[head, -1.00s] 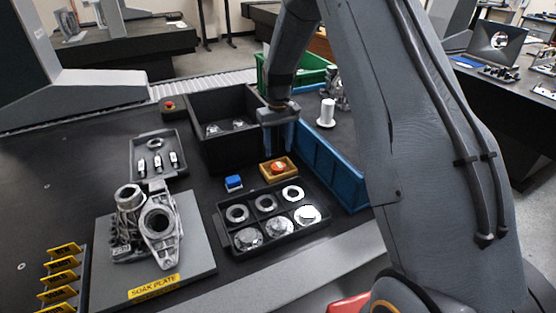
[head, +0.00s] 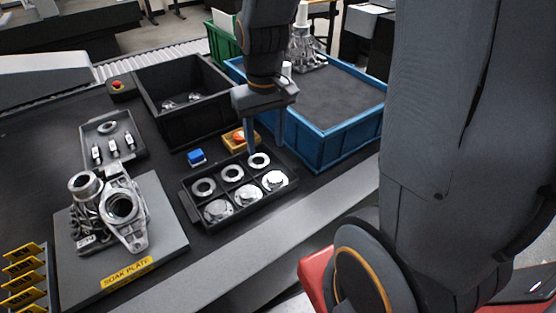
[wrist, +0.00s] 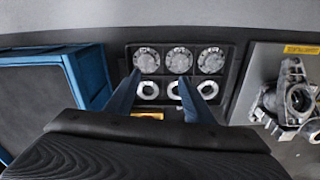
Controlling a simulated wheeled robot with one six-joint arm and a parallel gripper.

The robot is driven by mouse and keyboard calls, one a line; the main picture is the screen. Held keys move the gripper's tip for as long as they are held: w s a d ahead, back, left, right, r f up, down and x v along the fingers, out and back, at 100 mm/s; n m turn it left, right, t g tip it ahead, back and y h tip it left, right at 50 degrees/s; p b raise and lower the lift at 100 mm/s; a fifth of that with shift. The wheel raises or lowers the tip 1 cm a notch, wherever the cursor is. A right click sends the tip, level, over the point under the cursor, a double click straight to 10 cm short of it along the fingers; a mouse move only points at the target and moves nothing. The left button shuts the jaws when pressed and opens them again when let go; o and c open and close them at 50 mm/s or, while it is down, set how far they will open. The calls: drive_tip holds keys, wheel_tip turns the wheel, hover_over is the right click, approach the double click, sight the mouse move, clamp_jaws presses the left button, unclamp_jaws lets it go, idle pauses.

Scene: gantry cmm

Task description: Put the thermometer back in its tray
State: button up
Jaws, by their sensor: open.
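No thermometer can be told for certain. A small blue block with a pale top (head: 197,157) lies on the dark table beside a yellow holder (head: 231,148) with a round orange-red piece (head: 239,137) in it. Part of the yellow holder shows in the wrist view (wrist: 149,116), partly hidden by my gripper. My gripper (head: 262,143) is open and empty, pointing down near the back of a black six-compartment tray (head: 215,183). In the wrist view, its two blue fingers (wrist: 160,84) stand apart, over the near part of that tray (wrist: 235,62).
The black tray holds rings and domed metal parts. A deep black bin (head: 190,130) and blue bin (head: 345,138) stand behind. A soak plate (head: 170,235) carries a metal casting (head: 110,208). A red button box (head: 120,92) stands behind.

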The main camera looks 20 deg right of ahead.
drive_tip(key=s, duration=0.8)
drive_tip(key=shift+f, duration=0.35)
idle(0.5)
